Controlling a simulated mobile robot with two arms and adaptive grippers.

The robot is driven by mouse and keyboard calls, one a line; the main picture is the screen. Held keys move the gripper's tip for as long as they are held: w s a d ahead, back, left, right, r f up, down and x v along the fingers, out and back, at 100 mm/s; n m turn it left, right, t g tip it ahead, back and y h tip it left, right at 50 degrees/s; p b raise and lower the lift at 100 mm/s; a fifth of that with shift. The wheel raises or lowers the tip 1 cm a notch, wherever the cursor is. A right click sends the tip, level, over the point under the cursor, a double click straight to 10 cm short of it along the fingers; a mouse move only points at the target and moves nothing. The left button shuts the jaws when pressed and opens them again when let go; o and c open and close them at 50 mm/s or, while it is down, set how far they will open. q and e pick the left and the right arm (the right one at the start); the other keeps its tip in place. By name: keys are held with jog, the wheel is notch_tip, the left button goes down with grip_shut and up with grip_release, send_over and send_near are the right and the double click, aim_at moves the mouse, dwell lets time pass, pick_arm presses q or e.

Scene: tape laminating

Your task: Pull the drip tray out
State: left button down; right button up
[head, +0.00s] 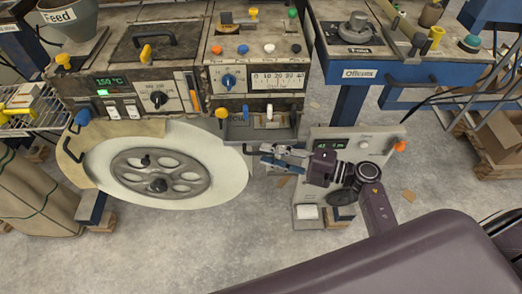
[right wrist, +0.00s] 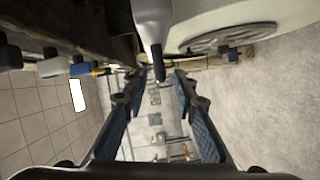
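A grey, shallow tray-like part (head: 264,132), which looks like the drip tray, sits under the front of the middle machine in the head view. Its label is partly hidden by the levers hanging in front. My right gripper (head: 264,155) is just below and in front of it, pointing left, with its fingers apart. In the right wrist view, the right gripper (right wrist: 158,95) is open with blue-padded fingers. A pale rod with a dark tip (right wrist: 152,30) shows beyond the fingers, and nothing is clearly held. My left gripper is not in view.
A large pale wheel (head: 125,165) stands left of my right gripper. Levers with yellow, blue and white knobs (head: 245,113) hang above it. A grey control box (head: 350,142) stands behind my right wrist. The floor (head: 200,240) is open in front.

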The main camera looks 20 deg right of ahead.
jog(key=shift+x, duration=1.4)
grip_shut()
